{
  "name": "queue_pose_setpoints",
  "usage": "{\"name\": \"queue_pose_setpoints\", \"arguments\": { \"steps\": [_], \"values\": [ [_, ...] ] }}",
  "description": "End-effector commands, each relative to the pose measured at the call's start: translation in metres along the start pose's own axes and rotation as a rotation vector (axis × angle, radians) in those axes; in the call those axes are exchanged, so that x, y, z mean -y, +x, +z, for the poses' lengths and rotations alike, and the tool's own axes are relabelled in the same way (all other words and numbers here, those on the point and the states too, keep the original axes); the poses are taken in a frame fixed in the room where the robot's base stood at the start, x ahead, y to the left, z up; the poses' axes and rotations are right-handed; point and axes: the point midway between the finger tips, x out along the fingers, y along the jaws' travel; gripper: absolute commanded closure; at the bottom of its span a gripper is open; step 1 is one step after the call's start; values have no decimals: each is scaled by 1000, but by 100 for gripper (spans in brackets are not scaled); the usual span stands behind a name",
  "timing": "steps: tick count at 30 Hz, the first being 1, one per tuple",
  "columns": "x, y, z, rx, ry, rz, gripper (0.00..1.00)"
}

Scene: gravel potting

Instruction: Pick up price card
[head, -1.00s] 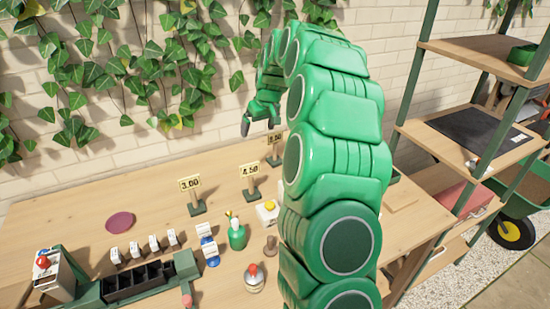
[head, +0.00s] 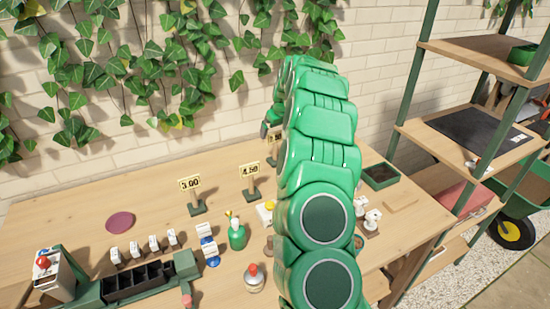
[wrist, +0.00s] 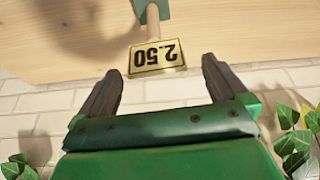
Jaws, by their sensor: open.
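A yellow price card (wrist: 157,56) reading 2.50 shows upside down in the wrist view, on a wooden post with a green base. It is just beyond and between the two dark fingertips of my gripper (wrist: 159,70), which is open with nothing held. In the head view my gripper (head: 267,124) is mostly hidden behind my arm, near the back of the bench. The 2.50 card is largely hidden there too. Two other price cards stand to its left: 3.00 (head: 190,183) and 4.50 (head: 250,169).
The wooden bench (head: 75,205) holds a purple disc (head: 120,222), a green spray bottle (head: 237,234), a black compartment tray (head: 140,283) and a green tray (head: 381,176). The brick wall with hanging ivy (head: 75,70) stands close behind. A shelf rack (head: 470,130) is at right.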

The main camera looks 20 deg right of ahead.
Motion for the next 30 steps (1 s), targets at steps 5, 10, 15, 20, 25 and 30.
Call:
{"name": "queue_pose_setpoints", "arguments": {
  "steps": [5, 10, 15, 20, 25, 30],
  "values": [
    [-2, 10, 0, 0, 0, 0, 0],
    [-5, 30, 1, 1, 0, 1, 0],
    [-5, 47, 1, 2, 1, 0, 0],
    [-4, 50, 1, 0, 1, 0, 0],
    [-4, 50, 1, 0, 0, 0, 5],
    [-4, 50, 1, 0, 0, 0, 31]
  ]
}}
